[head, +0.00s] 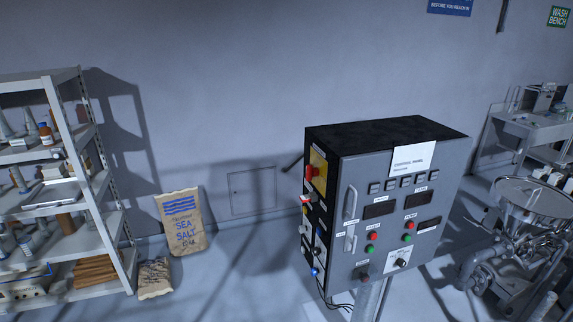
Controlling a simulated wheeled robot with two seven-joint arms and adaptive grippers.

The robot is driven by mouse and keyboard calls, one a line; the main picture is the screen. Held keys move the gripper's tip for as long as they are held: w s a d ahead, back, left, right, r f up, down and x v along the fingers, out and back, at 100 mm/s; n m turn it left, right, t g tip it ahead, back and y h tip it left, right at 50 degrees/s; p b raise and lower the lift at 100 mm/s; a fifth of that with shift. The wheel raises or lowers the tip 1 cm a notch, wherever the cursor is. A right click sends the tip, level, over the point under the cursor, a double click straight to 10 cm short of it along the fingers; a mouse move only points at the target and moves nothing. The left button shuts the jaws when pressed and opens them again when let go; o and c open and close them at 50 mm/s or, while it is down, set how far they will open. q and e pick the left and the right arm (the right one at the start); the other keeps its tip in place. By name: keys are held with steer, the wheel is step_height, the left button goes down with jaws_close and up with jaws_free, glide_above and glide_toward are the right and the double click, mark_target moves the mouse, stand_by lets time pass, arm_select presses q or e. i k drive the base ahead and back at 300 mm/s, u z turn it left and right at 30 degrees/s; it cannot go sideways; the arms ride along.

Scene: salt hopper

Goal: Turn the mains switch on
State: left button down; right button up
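The control panel (375,260) is a grey cabinet with a dark top, standing on a post right of centre. On its left side face, near the top, is a yellow plate with a red switch (311,173), which looks like the mains switch. I cannot tell its position from this angle. Below it on the same face are a smaller red-and-white part (306,198) and a blue connector (315,272). The front face has dark displays, red and green buttons and a knob (400,263). Neither of my grippers is in view.
Metal shelves (68,226) with bottles and trays stand at the left. A sea salt sack (181,222) leans against the wall beside a smaller bag (155,278). A steel hopper (535,198) and a wash bench (535,125) are at the right. Floor left of the panel is clear.

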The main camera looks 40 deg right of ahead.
mark_target(310, 172)
steer(key=z, duration=0.4)
steer(key=i, duration=0.85)
steer(key=z, duration=0.6)
